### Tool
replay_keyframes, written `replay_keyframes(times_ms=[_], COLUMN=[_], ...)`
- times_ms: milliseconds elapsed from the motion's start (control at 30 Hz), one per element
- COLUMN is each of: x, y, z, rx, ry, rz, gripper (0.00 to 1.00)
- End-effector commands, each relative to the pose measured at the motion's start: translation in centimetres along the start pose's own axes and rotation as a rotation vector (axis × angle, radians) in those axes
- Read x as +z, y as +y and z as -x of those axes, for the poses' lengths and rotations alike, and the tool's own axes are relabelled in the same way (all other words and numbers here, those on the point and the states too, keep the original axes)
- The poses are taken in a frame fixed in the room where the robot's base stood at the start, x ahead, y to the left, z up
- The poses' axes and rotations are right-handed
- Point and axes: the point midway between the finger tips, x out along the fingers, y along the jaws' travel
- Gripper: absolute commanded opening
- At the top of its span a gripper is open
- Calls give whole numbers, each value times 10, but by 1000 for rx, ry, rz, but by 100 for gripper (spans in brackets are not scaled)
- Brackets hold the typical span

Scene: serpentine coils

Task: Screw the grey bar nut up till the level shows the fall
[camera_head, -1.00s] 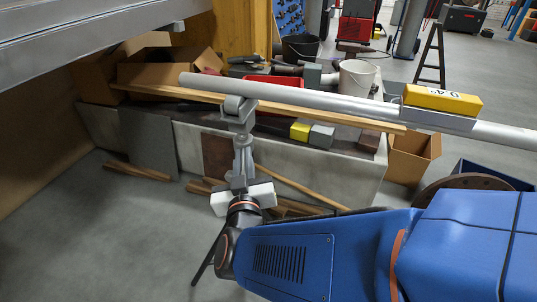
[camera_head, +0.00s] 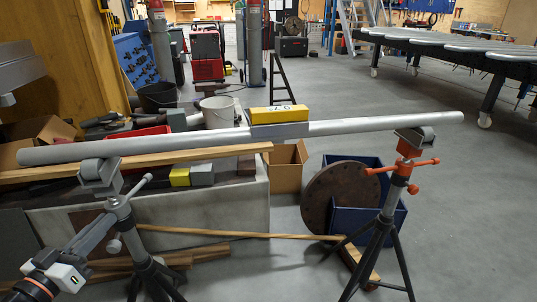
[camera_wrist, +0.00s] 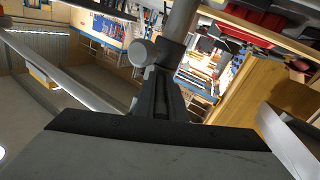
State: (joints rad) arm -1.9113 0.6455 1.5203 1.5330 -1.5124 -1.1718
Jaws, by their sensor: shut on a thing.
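The pipe rests on the left stand's head and the orange-handled right stand (camera_head: 400,175).
A pale bench or trough (camera_head: 245,205) with tools stands behind the left stand. A rusty disc (camera_head: 340,195) and blue bin (camera_head: 355,222) stand by the right stand. Loose wooden bars (camera_head: 185,262) lie on the floor. Floor at right is clear.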

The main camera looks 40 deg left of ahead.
Motion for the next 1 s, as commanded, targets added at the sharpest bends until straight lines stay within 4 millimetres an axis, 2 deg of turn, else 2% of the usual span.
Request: replay_keyframes(times_ms=[400,967,1000], x=[-2,-3,-3], y=[-11,-12,-12], z=[-2,-3,-3], rx=[189,218,217], ry=[-36,-41,-41], rz=[-1,-1,-1], gripper=[0,0,16])
